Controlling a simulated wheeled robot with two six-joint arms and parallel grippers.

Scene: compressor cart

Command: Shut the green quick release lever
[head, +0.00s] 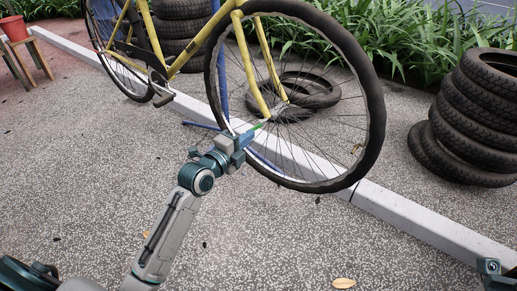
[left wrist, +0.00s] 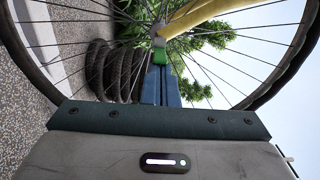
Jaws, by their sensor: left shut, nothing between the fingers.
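The green quick release lever (head: 261,125) is a small green strip at the front wheel's hub on the yellow bicycle (head: 250,72). In the left wrist view the lever (left wrist: 176,58) shows just beyond my fingertips, below the fork end (left wrist: 159,38). My left gripper (head: 252,134) is shut and empty, its blue fingers pointing at the lever. The fingertips are at or very near it; I cannot tell whether they touch. The fingers partly hide the lever, so its exact angle is unclear. The fingers of my right gripper are not in view.
The spoked front wheel (head: 375,110) surrounds the hub. A blue stand (head: 222,75) is beside it. Stacked tyres (head: 478,110) stand at right, more tyres (head: 310,88) lie behind the wheel. A pale kerb (head: 415,225) crosses behind.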

